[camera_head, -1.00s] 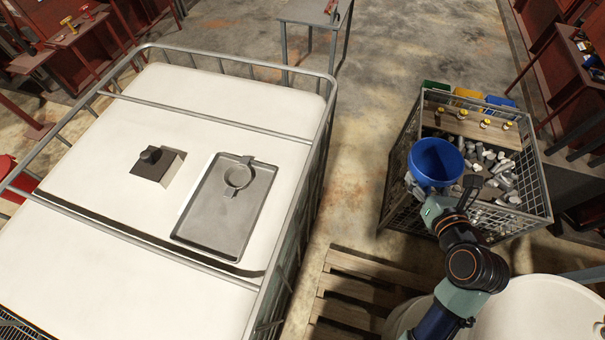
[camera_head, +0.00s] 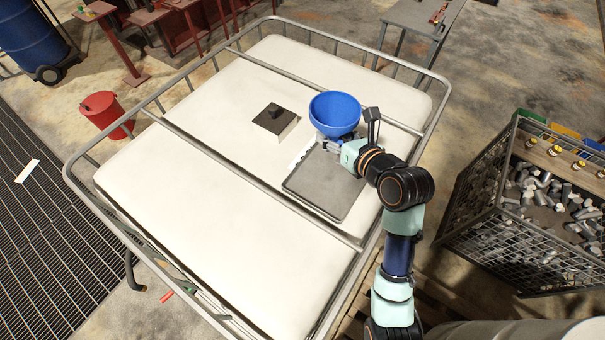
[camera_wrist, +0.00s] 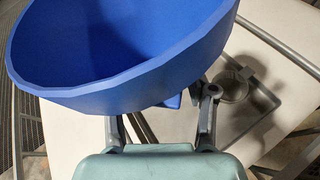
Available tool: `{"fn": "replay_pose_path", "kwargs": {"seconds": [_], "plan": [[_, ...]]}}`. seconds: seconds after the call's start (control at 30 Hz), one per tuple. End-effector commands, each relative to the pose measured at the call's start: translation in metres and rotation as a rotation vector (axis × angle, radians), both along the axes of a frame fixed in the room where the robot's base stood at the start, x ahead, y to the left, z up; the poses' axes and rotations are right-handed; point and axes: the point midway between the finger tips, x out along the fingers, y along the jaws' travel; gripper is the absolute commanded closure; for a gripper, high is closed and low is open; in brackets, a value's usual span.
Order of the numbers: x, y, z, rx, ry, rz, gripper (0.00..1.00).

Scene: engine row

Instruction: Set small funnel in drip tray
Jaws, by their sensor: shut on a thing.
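The small funnel is blue with a wide round bowl (camera_head: 335,112). It is upright in my gripper (camera_head: 328,140), and it also fills the upper left of the wrist view (camera_wrist: 120,50). My gripper is shut on the funnel below its bowl; the grip itself is mostly hidden by the bowl. The grey drip tray (camera_head: 325,187) lies flat on the white tank top. The funnel appears over the tray's far end and seems to be above it. The tray's round ring (camera_wrist: 232,88) shows in the wrist view, to the right of the funnel.
A metal rail (camera_head: 440,90) runs around the tank top. A wire crate of metal parts (camera_head: 520,215) stands at the right.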

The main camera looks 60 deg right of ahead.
Motion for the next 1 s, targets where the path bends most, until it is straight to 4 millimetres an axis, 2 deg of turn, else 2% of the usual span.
{"fn": "replay_pose_path", "kwargs": {"seconds": [0.13,0.2,0.27,0.6,0.7,0.93,1.0], "plan": [[0.0,0.0,-0.002,0.001,0.0,0.0,1.0],[0.0,0.0,-0.012,0.003,0.001,0.0,1.0],[0.0,0.0,-0.027,0.006,0.002,-0.001,1.0],[0.0,0.0,-0.132,0.005,0.002,0.0,1.0],[0.0,0.0,-0.15,0.002,0.0,-0.001,1.0],[0.0,0.0,-0.159,0.0,-0.002,-0.001,1.0],[0.0,0.0,-0.167,0.002,0.0,-0.001,1.0]]}}
